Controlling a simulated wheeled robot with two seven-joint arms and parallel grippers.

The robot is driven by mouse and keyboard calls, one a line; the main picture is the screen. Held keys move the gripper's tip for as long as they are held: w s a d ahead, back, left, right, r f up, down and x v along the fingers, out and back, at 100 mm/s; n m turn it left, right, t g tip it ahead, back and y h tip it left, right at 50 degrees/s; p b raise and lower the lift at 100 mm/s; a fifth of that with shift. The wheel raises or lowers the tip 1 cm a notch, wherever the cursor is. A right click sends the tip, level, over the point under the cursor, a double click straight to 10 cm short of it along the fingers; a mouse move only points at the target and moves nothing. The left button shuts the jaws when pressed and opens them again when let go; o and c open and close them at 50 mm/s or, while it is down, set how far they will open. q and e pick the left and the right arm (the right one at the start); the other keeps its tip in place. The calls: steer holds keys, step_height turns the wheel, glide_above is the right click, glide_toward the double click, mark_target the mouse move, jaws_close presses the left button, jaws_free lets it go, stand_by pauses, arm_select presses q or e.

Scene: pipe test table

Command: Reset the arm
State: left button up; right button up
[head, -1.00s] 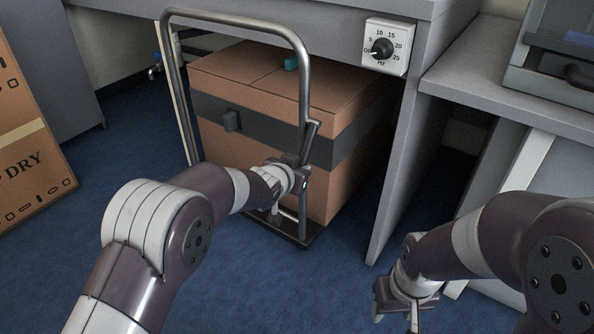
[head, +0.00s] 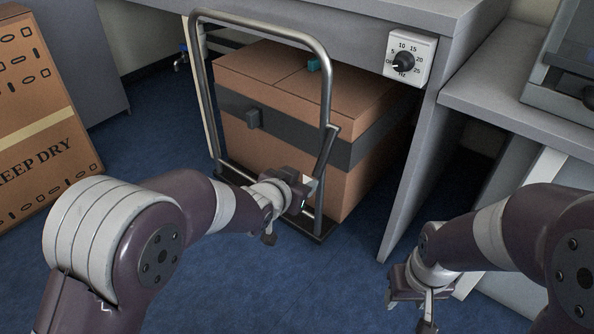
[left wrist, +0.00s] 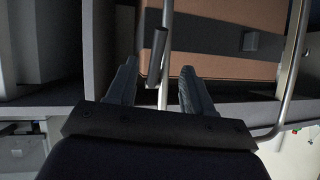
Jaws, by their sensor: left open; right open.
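My left arm reaches in from the left in the head view. Its gripper (head: 289,212) is near the lower front of the trolley. In the left wrist view its two fingers (left wrist: 156,88) are spread, with nothing between the tips; a trolley bar with a dark grip shows beyond them. My right gripper (head: 417,303) hangs low at the bottom right of the head view, over the floor in front of the desk panel. It is open, and I see nothing held in it.
A metal trolley (head: 329,92) with a tall tube handle carries a large brown box (head: 262,142) with a dark band, under the desk. A dial box (head: 410,59) is on the desk front. A KEEP DRY carton (head: 39,120) leans at left. Blue floor (head: 250,275) between my arms is clear.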

arm_select(q)
steer(key=shift+s+a+r, duration=0.2)
steer(key=shift+s+r, duration=0.05)
steer(key=shift+s, duration=0.2)
steer(key=shift+f, duration=0.1)
steer(key=s+a+f+n+g+y+p, duration=0.1)
steer(key=s+a+n+g+y+p, duration=0.2)
steer(key=s+a, duration=0.4)
steer(key=s+a+f+g+y+p, duration=0.1)
steer(key=s+a+g+p, duration=0.3)
steer(key=s, duration=0.6)
steer(key=s+a+r+n+g+p, duration=0.2)
steer(key=s+a+r+g+p, duration=0.15)
steer(key=s+r, duration=0.2)
step_height(320, 180, up, 38)
steer(key=p, duration=3.8)
steer(key=shift+w+a+r+n+y, duration=0.25)
steer(key=shift+w+a+n+y, duration=0.15)
steer(key=shift+a, duration=0.05)
steer(key=shift+t, duration=0.25)
